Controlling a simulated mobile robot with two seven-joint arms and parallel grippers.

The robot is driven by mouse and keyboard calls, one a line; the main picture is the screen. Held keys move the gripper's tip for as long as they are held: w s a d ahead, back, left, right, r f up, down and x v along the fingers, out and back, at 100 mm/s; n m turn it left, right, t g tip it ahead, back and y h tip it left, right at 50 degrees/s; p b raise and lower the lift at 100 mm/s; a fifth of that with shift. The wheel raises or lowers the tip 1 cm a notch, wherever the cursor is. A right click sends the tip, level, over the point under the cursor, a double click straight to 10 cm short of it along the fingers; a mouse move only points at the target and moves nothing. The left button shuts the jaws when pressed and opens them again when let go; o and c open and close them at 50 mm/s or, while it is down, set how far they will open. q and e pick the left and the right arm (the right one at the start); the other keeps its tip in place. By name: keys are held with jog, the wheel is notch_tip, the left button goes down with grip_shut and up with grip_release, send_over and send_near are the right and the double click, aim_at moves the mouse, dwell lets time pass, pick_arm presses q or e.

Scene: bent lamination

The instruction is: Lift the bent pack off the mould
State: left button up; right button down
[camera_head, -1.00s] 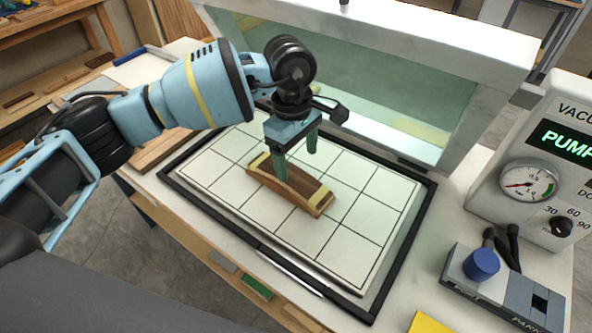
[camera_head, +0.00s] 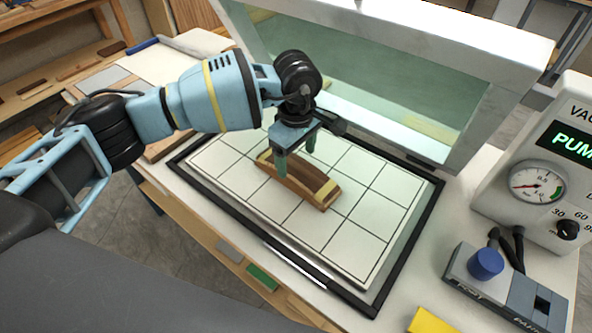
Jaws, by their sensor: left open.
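The bent pack (camera_head: 303,183) is a brown curved wooden piece with pale yellow ends. It lies over the mould on the white gridded board (camera_head: 352,225). The pack and mould are hard to tell apart at this size. My left gripper (camera_head: 297,158) points down over the pack, with its green fingers apart. One finger is at the pack's near left side and the other towards its far side. I cannot tell whether they touch it. The far finger's tip and the pack's far side are partly hidden. My right gripper is not in view.
A black frame (camera_head: 262,241) borders the board. A raised lid with a greenish clear sheet (camera_head: 365,85) stands behind it. A vacuum pump unit (camera_head: 530,170) and a blue-knobbed valve block (camera_head: 487,265) are at right. The board around the pack is clear.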

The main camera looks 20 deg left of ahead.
pick_arm(q)
jog(key=shift+f, duration=1.15)
jog(key=c, duration=1.1)
jog(key=shift+r, duration=0.15)
jog(key=shift+r, duration=0.6)
notch_tip(320, 180, up, 2)
jog(key=shift+s+r, duration=0.1)
jog(key=s+a+r, duration=0.1)
jog(key=s+a, duration=0.1)
jog(key=s, duration=1.3)
jog(key=shift+s+r+b, duration=0.2)
jog(key=shift+s+b, duration=0.1)
jog(key=shift+s, duration=0.05)
